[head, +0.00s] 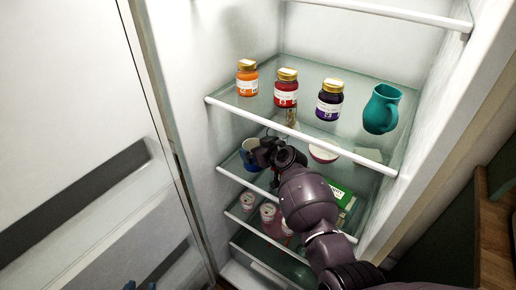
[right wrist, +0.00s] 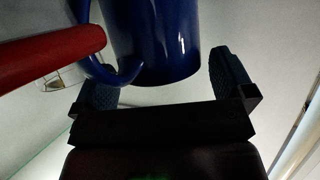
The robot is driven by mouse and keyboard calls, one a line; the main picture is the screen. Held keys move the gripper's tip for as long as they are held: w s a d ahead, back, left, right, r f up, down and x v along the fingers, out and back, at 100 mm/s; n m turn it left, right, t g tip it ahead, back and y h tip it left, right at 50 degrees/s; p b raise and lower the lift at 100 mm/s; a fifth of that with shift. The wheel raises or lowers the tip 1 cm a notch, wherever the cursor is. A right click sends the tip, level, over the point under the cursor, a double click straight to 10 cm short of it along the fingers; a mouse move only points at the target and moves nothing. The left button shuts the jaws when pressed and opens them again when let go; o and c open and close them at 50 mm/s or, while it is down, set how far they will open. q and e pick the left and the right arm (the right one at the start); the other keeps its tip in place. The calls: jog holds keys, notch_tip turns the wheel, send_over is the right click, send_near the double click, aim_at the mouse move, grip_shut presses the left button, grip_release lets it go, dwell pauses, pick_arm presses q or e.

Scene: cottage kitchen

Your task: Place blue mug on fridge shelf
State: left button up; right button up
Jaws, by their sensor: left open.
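The blue mug (head: 250,153) is at the left side of the fridge's second shelf (head: 228,172), partly hidden by my right gripper (head: 262,156). In the right wrist view, the mug (right wrist: 165,45) shows its dark blue side and its handle on the left. The right gripper's fingers (right wrist: 165,82) are wide apart, with a visible gap between the mug and the right finger. The handle is close to the left finger; I cannot tell if they touch. My left gripper (head: 140,286) shows only as small blue tips at the bottom edge, open and away from the mug.
The upper shelf (head: 290,118) holds an orange jar (head: 247,78), a red jar (head: 286,88), a purple jar (head: 329,99) and a teal pitcher (head: 382,109). A bowl (head: 322,154) and green box (head: 342,194) are near my right arm. Pink-lidded containers (head: 267,212) stand lower.

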jog(key=shift+r, duration=0.15)
jog(key=p+v, duration=0.1)
jog(key=v, duration=0.6)
jog(key=shift+s, duration=0.2)
jog(key=shift+d, duration=0.1)
dwell(0.4)
